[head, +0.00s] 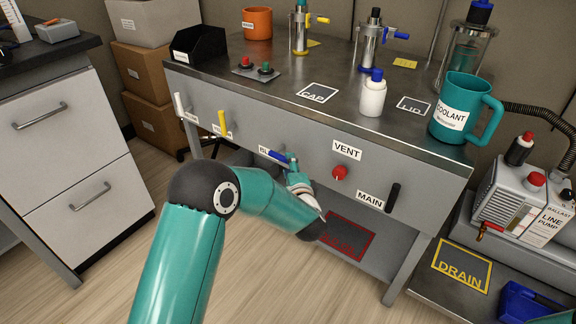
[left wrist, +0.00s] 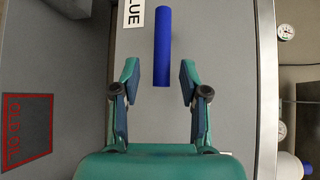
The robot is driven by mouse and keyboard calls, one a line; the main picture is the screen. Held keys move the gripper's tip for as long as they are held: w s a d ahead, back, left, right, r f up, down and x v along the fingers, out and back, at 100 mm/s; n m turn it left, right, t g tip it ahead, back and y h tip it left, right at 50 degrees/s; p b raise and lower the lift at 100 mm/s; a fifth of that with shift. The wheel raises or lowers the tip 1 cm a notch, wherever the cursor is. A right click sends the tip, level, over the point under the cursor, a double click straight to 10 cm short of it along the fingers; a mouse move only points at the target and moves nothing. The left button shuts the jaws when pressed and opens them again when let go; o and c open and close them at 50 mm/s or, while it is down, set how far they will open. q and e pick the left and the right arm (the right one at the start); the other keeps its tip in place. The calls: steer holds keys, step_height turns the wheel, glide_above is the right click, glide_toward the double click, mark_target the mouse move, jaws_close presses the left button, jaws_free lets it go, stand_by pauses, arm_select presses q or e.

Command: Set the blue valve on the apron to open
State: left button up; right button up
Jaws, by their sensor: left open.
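The blue valve (head: 274,155) is a blue lever on the grey apron (head: 312,150) of the workbench. It lies roughly along the apron, beside a partly hidden label. In the left wrist view the blue lever (left wrist: 163,40) is a straight bar next to a label reading "LUE". My left gripper (head: 291,168) is at the lever's right end, partly hidden by my arm. In the left wrist view my left gripper (left wrist: 159,80) is open, with one finger on each side of the lever's near end and visible gaps to both. My right gripper is out of view.
Other apron controls are a white lever (head: 180,104), a yellow lever (head: 222,122), a red VENT knob (head: 340,172) and a black MAIN lever (head: 392,197). A teal coolant mug (head: 461,108) and a white bottle (head: 373,96) stand on the bench above.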

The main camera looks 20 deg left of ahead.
arm_select(q)
steer(key=shift+x, duration=1.45)
jaws_close()
